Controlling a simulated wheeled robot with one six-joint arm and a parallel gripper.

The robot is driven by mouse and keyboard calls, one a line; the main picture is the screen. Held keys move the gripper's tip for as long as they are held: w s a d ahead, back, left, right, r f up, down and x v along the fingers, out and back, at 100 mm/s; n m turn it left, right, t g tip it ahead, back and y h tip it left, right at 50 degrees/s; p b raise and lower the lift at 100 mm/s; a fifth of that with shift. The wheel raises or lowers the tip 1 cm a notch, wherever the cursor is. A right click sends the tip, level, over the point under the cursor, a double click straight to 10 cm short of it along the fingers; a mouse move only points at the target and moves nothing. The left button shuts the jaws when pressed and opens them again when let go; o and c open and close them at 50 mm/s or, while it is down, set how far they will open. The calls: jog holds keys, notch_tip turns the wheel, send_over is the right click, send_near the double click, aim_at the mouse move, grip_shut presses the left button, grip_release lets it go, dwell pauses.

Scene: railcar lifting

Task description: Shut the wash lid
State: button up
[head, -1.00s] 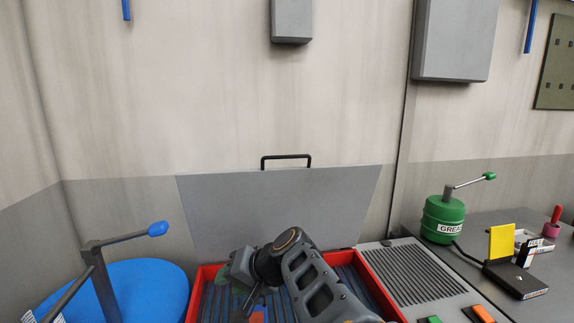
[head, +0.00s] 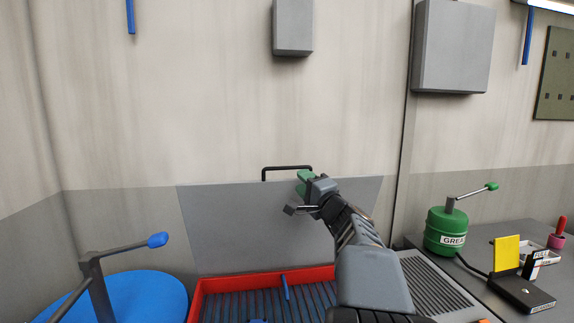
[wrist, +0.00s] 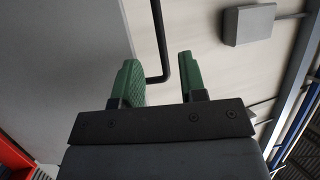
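The wash lid (head: 240,228) is a flat grey panel standing raised at the back of the red wash tray (head: 215,285). Its black bar handle (head: 280,168) runs along the top edge. My gripper (head: 306,182) is up at the right end of this handle. In the wrist view, my gripper's green fingers (wrist: 160,82) are spread apart, with the black handle (wrist: 160,50) showing between and beyond them. The lid (wrist: 60,60) fills the left of that view. Whether a finger touches the handle cannot be told.
A blue drum (head: 135,295) with a blue-tipped lever (head: 157,240) stands at left. A green grease pot (head: 446,232) and a black box with a yellow flap (head: 507,252) sit on the right bench. Grey wall boxes (head: 293,27) hang above.

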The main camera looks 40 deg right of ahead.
aim_at(289, 169)
jog(key=p+x, duration=0.3)
jog(key=x, duration=0.5)
jog(key=shift+w, duration=0.3)
jog(key=shift+c, duration=0.3)
grip_shut()
